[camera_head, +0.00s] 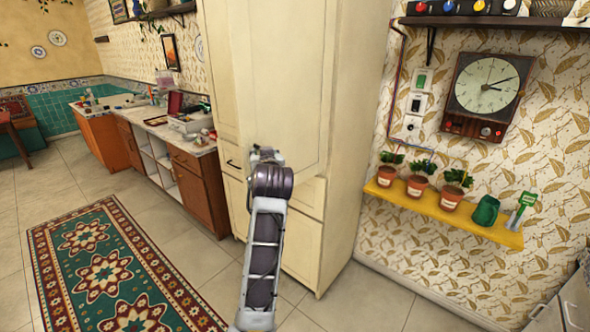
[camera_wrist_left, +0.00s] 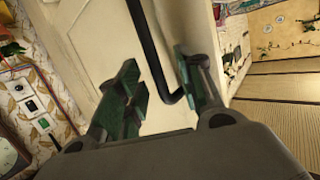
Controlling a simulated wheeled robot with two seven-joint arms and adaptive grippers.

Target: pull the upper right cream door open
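The upper right cream door (camera_head: 280,75) is on the tall cream cabinet in the middle of the head view. I see no clear gap around it. My left gripper (camera_head: 265,155) is at the door's lower part, and its wrist hides the handle in the head view. In the left wrist view, the black bar handle (camera_wrist_left: 150,55) runs between the two green-padded fingers of my left gripper (camera_wrist_left: 163,90). The fingers are apart, one on each side of the bar, and I see no clear grip on it. My right gripper is not in view.
Another cream door (camera_head: 222,75) is to the left, with a black handle (camera_head: 232,163) below. A yellow shelf (camera_head: 445,212) with potted plants is on the right wall. A patterned rug (camera_head: 110,265) lies at left. Tiled floor between is clear.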

